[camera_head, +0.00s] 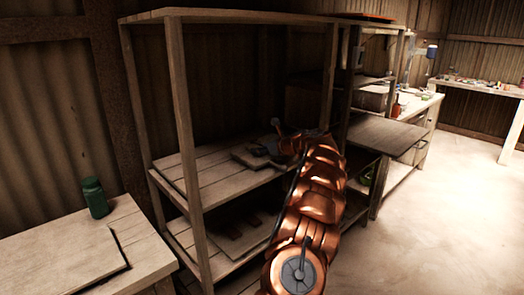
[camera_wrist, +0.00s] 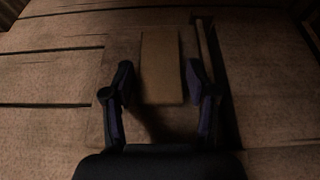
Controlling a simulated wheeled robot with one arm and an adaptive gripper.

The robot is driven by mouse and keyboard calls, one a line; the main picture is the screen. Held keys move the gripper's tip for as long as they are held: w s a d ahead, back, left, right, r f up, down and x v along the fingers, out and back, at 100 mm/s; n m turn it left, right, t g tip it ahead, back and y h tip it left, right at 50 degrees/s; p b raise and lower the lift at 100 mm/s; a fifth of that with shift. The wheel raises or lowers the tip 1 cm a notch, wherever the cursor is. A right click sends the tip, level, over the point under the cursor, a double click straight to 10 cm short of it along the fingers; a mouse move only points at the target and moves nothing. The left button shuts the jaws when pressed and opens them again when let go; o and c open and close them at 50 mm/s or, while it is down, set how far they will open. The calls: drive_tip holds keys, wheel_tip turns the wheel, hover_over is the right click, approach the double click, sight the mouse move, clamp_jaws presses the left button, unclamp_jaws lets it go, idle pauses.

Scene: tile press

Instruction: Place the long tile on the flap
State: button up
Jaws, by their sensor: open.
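In the wrist view a long tan tile (camera_wrist: 161,45) lies lengthwise on a darker flat board (camera_wrist: 118,50). My gripper (camera_wrist: 159,68) is open, with one finger on each side of the tile's near part and a gap to each side. A thin upright bar or lever (camera_wrist: 205,45) runs along the board's right side. In the head view my gripper (camera_head: 264,149) is over the middle shelf, at the board (camera_head: 243,158); the tile is not clear there. I cannot tell for sure which part is the flap.
The wooden shelf rack (camera_head: 185,130) has posts close to my arm. A lower shelf (camera_head: 225,232) holds dark flat pieces. A green bottle (camera_head: 94,197) stands on a bench (camera_head: 55,255) at left. A dark tabletop (camera_head: 385,135) stands at right; the floor (camera_head: 440,220) there is clear.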

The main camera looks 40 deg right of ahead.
drive_tip(key=v, duration=1.2)
drive_tip(key=shift+f, duration=0.1)
idle(0.5)
